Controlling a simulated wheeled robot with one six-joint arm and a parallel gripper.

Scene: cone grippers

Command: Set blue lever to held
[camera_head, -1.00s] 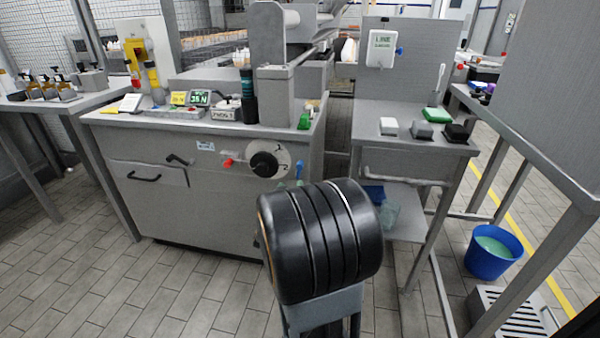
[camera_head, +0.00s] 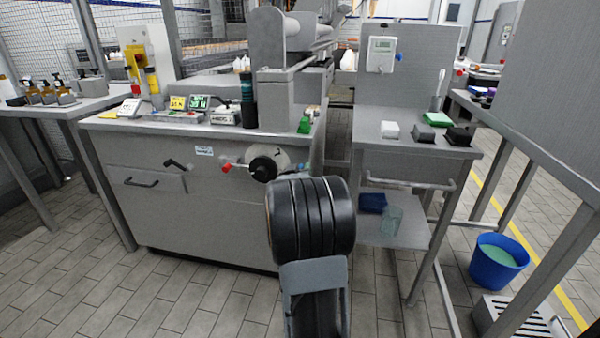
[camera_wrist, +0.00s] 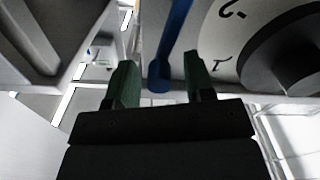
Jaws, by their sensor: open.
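The blue lever (camera_wrist: 175,45) runs down from the top of the wrist view, and its rounded end shows between the two green fingers of my gripper (camera_wrist: 160,68). The gripper is open, with a gap on each side of the lever; I cannot tell how far the lever lies in depth. The pale round dial plate with dark marks (camera_wrist: 222,50) and a large black knob (camera_wrist: 290,50) are right of the lever. In the head view the black knob (camera_head: 262,168) is on the grey machine's front (camera_head: 215,210).
A red lever (camera_head: 227,167) sits left of the knob, with black handles (camera_head: 142,182) farther left. A side table (camera_head: 385,150) with small blocks stands to the right. A blue bucket (camera_head: 497,262) is on the floor at right. The tiled floor at left is clear.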

